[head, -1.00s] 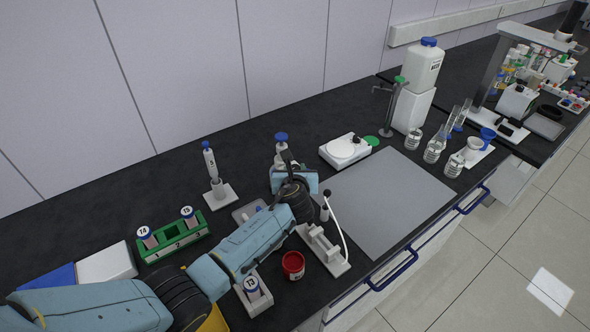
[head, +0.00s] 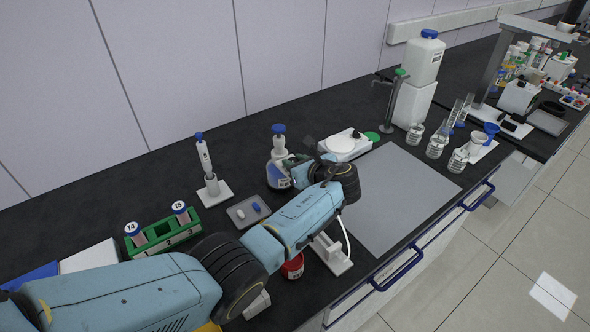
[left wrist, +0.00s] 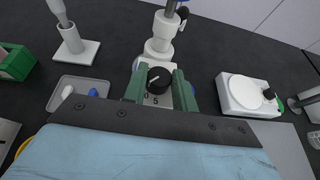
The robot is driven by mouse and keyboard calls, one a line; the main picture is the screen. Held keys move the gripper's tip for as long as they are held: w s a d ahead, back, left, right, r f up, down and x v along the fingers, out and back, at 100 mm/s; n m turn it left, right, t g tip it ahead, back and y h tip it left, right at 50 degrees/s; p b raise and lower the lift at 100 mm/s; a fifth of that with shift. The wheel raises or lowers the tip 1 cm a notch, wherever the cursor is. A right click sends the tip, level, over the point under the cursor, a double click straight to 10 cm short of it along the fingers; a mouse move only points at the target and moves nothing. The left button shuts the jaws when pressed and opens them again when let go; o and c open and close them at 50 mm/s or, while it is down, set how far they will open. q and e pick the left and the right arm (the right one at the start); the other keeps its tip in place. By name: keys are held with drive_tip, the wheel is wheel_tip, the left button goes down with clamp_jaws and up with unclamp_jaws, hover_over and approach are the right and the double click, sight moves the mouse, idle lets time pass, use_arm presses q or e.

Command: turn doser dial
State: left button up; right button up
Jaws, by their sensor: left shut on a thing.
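The doser (head: 277,170) is a bottle-like device with a blue cap, standing upright on the dark bench in the head view. Its black round dial (left wrist: 159,80) faces the left wrist camera and bears a short white mark. The digits 0 and 5 show on the pale plate just below the dial. My left gripper (left wrist: 158,86) has its green fingers on either side of the dial and is shut on it. In the head view the left gripper (head: 297,168) reaches the doser from its right side. My right gripper is not in view.
A tray (head: 233,215) with a white and a blue piece lies left of the doser. A pipette on a stand (head: 215,188) is farther left. A white round-topped device (head: 343,147) stands behind right. A red cup (head: 293,267) is under my arm. The grey mat (head: 400,190) is clear.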

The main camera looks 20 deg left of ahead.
use_arm(q)
drive_tip(key=shift+f+n+g+y+b, duration=0.1)
drive_tip(key=shift+n+g+y+b, duration=0.4)
drive_tip(key=shift+n+g+b, duration=0.4)
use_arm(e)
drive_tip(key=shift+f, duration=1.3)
use_arm(q)
drive_tip(key=o, duration=1)
drive_tip(key=shift+w, duration=0.1)
drive_tip(key=shift+c, duration=0.2)
